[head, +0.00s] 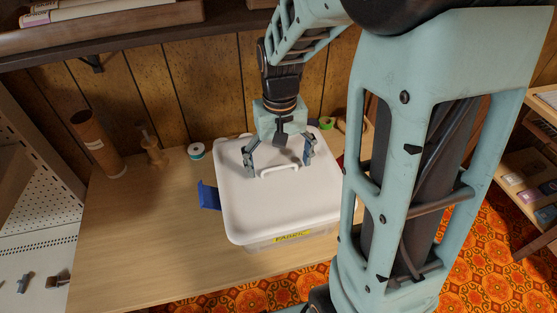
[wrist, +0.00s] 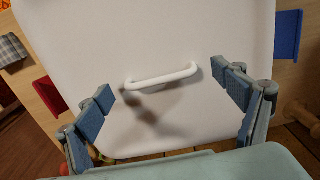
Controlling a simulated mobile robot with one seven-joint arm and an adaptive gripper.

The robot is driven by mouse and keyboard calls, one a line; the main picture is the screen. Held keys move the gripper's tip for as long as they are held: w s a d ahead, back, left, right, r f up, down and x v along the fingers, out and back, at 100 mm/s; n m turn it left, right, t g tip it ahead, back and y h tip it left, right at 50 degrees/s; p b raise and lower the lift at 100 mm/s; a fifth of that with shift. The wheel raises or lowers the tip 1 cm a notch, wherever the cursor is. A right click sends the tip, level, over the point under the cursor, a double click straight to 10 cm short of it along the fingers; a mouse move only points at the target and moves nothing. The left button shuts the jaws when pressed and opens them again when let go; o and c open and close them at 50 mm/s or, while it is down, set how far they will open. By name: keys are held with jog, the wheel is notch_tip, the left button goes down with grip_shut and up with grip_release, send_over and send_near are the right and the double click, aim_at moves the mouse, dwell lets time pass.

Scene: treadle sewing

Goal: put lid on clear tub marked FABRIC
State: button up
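The white lid (head: 270,212) with a raised white handle (head: 279,170) lies over the top of the clear tub (head: 290,241), which bears a yellow FABRIC label (head: 292,237). I cannot tell whether the lid is fully seated. A blue latch (head: 208,196) sticks out at the tub's left side. My gripper (head: 280,170) is above the lid with its fingers spread wide. In the wrist view the handle (wrist: 162,76) lies between the open fingertips, apart from both. The lid (wrist: 190,35) fills most of that view, with a blue latch (wrist: 287,34) and a red flap (wrist: 52,94) at its sides.
The tub stands on a wooden table (head: 140,240) against a panelled wall. A brown cardboard tube (head: 97,145), a wooden spool stand (head: 154,150) and a teal tape roll (head: 196,151) stand at the back left. The table's left front is clear. A shelf (head: 100,30) hangs above.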

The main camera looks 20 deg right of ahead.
notch_tip(320, 180, up, 12)
dwell(0.6)
